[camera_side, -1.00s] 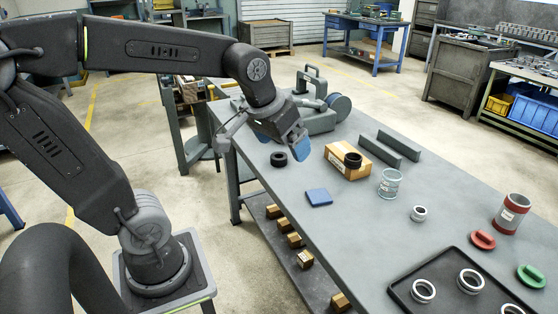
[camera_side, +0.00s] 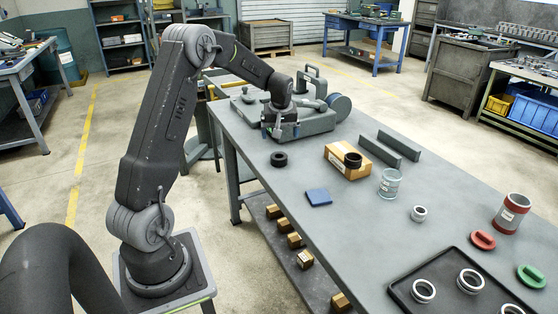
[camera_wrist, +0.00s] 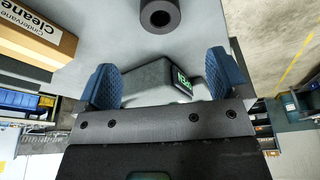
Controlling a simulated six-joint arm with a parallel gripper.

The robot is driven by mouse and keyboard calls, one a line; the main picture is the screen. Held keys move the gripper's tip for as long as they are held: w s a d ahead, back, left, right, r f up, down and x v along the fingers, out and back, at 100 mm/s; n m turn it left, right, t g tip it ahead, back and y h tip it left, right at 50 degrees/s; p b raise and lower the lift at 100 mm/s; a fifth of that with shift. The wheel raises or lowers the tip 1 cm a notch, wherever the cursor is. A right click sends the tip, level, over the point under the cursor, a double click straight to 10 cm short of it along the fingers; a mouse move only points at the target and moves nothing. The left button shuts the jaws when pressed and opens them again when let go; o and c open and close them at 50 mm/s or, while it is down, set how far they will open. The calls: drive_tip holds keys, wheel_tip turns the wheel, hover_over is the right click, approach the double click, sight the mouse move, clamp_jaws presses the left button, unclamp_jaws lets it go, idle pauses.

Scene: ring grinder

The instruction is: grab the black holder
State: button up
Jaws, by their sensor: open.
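The grinder machine (camera_side: 312,119) stands close behind my gripper. The cardboard box (camera_side: 337,163) is right of the holder; it shows left in the wrist view (camera_wrist: 35,35). A blue pad (camera_side: 318,197) and glass jar (camera_side: 389,184) are nearby. Table around the holder is clear.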

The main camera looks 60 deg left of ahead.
sight(279, 156)
drive_tip(key=x, duration=1.1)
drive_tip(key=shift+f, duration=0.3)
drive_tip(key=shift+c, duration=0.2)
drive_tip(key=c, duration=0.9)
drive_tip(key=shift+c, duration=0.4)
drive_tip(key=shift+r, duration=0.15)
